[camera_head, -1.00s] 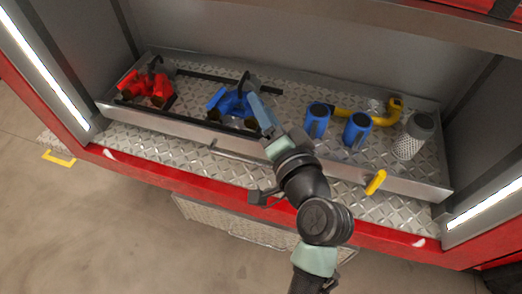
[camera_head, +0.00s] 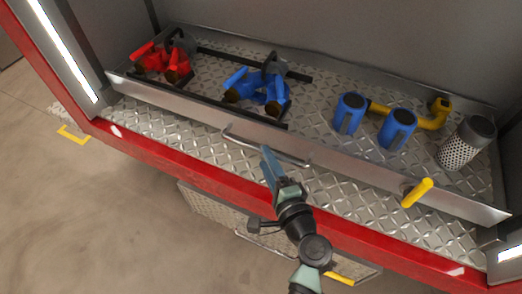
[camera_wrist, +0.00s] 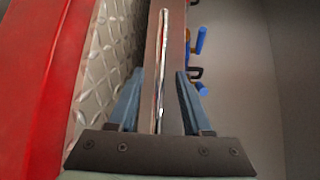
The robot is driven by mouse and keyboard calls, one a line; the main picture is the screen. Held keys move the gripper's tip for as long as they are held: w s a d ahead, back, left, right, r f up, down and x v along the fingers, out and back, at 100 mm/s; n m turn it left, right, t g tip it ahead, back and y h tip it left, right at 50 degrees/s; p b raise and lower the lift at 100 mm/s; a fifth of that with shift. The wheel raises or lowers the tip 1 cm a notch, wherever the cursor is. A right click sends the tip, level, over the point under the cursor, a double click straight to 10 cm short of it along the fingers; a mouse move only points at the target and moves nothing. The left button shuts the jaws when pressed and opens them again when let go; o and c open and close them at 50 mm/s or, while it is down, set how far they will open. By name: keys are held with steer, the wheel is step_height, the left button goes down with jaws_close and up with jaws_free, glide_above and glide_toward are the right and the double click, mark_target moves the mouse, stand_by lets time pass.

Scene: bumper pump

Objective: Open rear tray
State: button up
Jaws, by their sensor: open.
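The metal tray (camera_head: 330,153) with a tread-plate floor lies in the red-edged compartment, set back from its front edge. A thin silver bar handle (camera_head: 236,137) runs along the tray's front wall. My gripper (camera_head: 267,160) is in front of that wall, by the handle's middle, with its blue fingers apart. In the wrist view the shiny bar (camera_wrist: 162,70) runs lengthwise between the open fingers of my gripper (camera_wrist: 157,78), with a gap on both sides. Whether a finger touches the bar cannot be told.
Red fittings (camera_head: 166,60), blue fittings (camera_head: 258,91), two blue cylinders (camera_head: 349,114), a yellow pipe (camera_head: 430,119) and a perforated strainer (camera_head: 466,143) sit in the tray. A yellow lever (camera_head: 417,192) stands at its front right. A red ledge (camera_head: 180,167) borders the compartment.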

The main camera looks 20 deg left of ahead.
steer(key=shift+b+x, duration=0.3)
steer(key=shift+x, duration=2)
steer(key=shift+c, duration=0.2)
steer(key=shift+d, duration=0.1)
jaws_close()
